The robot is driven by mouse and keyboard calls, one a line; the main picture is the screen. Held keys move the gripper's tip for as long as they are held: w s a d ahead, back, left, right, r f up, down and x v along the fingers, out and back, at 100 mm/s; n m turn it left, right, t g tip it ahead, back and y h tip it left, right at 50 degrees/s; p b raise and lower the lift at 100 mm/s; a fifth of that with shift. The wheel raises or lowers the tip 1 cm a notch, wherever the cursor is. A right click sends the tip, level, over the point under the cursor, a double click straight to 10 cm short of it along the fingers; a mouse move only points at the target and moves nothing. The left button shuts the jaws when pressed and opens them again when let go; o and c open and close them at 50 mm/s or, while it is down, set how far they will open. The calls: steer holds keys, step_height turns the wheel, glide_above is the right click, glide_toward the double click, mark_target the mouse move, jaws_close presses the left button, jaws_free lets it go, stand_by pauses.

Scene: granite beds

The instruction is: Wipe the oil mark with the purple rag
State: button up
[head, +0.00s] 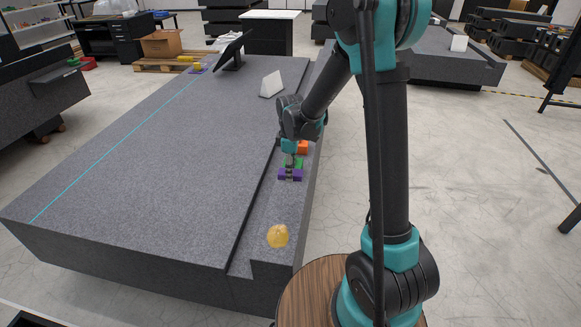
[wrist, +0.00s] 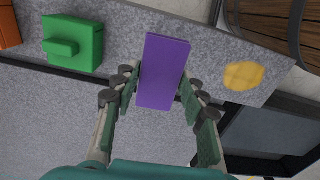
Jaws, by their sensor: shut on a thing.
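The purple rag (head: 284,175) looks like a small flat block at the lower ledge of the granite bed. It also shows in the wrist view (wrist: 164,65), between the two fingers. My gripper (head: 290,168) reaches down from above and is shut on the rag; I cannot tell whether the rag touches the stone. The oil mark (head: 277,236) is a yellow-amber patch on the ledge, nearer the camera than the rag. In the wrist view the oil mark (wrist: 243,75) lies right of the rag, apart from it and uncovered.
A green block with a knob (wrist: 73,42) and an orange block (head: 303,147) stand on the ledge beyond the rag. A step edge runs along the ledge's left. The granite bed's upper face (head: 150,150) is wide and mostly clear, with a white wedge (head: 271,84) farther back.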

mark_target(291, 196)
steer(key=shift+f, duration=1.5)
steer(key=o, duration=1.1)
steer(key=shift+f, duration=0.1)
steer(key=shift+f, duration=0.35)
steer(key=shift+f, duration=3.05)
steer(key=shift+c, duration=0.3)
